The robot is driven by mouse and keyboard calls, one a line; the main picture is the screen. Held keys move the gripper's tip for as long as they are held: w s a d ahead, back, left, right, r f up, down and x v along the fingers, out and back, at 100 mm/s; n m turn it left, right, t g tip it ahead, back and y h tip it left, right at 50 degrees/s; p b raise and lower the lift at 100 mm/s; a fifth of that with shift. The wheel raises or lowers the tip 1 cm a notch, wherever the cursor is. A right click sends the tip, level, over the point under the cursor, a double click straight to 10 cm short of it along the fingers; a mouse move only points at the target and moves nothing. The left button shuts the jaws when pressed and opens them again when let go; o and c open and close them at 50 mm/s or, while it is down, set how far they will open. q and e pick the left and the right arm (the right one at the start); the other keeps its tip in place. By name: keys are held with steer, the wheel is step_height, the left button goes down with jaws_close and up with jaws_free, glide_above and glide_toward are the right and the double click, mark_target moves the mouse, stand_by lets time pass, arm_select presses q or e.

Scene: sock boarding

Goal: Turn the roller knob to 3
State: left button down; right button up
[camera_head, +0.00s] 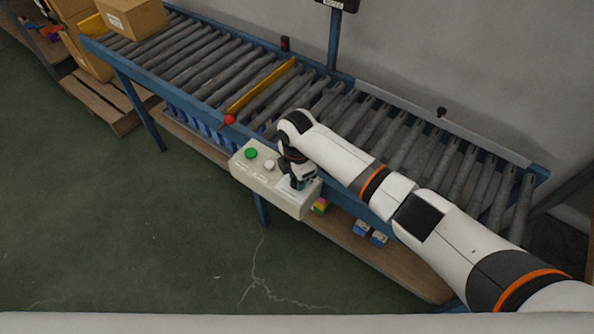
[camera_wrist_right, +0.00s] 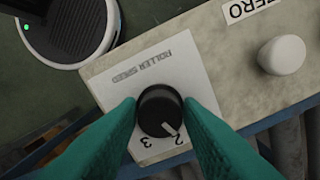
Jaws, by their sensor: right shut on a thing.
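The roller knob (camera_wrist_right: 160,111) is a round black knob with a white pointer line, on a white plate marked "ROLLER SPEED" in the right wrist view. The pointer is directed at the "2"; the "3" stands beside it to the left. The plate is on a pale control box (camera_head: 262,182) at the front of the conveyor. My right gripper (camera_wrist_right: 160,108) has its green fingers on both sides of the knob, shut on it. In the head view, my right gripper (camera_head: 298,183) is at the right end of the box and hides the knob. My left gripper is not in view.
A green button (camera_head: 251,153) and a white button (camera_head: 269,165) are on the same box. The white one, by a "ZERO" label, shows in the wrist view (camera_wrist_right: 281,55). The roller conveyor (camera_head: 190,70) lies behind, with a red ball-ended yellow bar (camera_head: 262,88) across it.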

steer(key=m+p, duration=0.2)
steer(key=m, duration=0.1)
steer(key=shift+r+m, duration=0.2)
steer(key=shift+m, duration=0.1)
steer(key=m+p, duration=0.1)
steer(key=m, duration=0.1)
steer(key=shift+m+p, duration=0.4)
steer(key=m+p, duration=0.1)
steer(key=m, duration=0.2)
steer(key=shift+f+m+p, duration=0.1)
steer(key=shift+m+p, duration=0.6)
steer(key=shift+m, duration=0.9)
steer(key=o, duration=1)
steer(key=shift+c, duration=0.2)
steer(key=shift+r, duration=0.3)
step_height(320, 180, up, 11)
steer(key=shift+r, duration=0.15)
